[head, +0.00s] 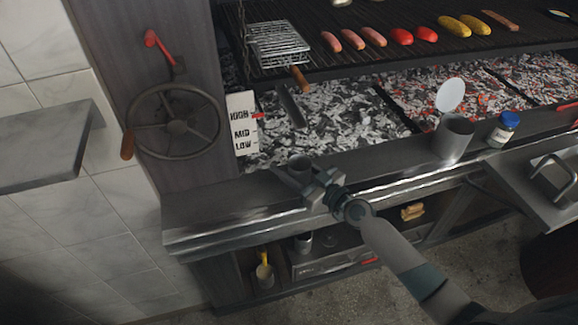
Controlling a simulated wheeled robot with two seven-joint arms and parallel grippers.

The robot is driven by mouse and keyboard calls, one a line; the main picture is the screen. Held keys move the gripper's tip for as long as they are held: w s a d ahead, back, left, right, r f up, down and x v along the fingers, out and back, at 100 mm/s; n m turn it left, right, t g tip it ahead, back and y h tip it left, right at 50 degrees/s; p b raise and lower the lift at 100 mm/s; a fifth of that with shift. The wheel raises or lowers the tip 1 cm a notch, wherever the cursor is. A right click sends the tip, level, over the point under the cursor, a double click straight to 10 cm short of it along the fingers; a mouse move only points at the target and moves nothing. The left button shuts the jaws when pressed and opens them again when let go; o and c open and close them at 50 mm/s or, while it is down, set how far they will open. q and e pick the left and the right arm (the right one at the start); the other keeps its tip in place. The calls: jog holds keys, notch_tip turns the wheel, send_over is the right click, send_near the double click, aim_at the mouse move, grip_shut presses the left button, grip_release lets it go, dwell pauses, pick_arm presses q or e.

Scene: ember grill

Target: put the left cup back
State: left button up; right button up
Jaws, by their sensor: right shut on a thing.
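My right gripper (308,184) reaches in from the lower right to the front ledge of the grill. A larger grey cup (453,138) stands farther right on the ledge. My left gripper is not in view.
Coals (330,120) lie behind the ledge (215,217). Sausages and vegetables lie on the grate (370,60). A handwheel (174,122) is at left.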

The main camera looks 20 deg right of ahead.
aim_at(308, 179)
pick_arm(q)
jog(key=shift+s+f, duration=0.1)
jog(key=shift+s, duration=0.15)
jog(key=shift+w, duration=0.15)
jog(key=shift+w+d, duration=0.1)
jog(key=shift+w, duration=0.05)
pick_arm(e)
jog(key=o, duration=1.1)
jog(key=shift+r, duration=0.1)
jog(key=shift+s+d+f, duration=0.2)
jog(key=shift+s+d, duration=0.1)
jog(key=shift+s, duration=0.2)
jog(key=b+v, duration=0.1)
jog(key=v, duration=0.1)
jog(key=shift+s+d, duration=0.15)
jog(key=shift+s, duration=0.15)
jog(key=b+v, duration=0.2)
jog(key=v, duration=0.5)
jog(key=shift+s+d, duration=0.1)
jog(key=shift+s, duration=0.05)
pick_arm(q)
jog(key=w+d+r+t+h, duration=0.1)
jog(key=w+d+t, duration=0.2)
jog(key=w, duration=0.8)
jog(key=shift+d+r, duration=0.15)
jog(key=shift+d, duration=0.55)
pick_arm(e)
jog(key=shift+s+d+r, duration=0.15)
jog(key=shift+s+d, duration=0.05)
jog(key=shift+s, duration=0.2)
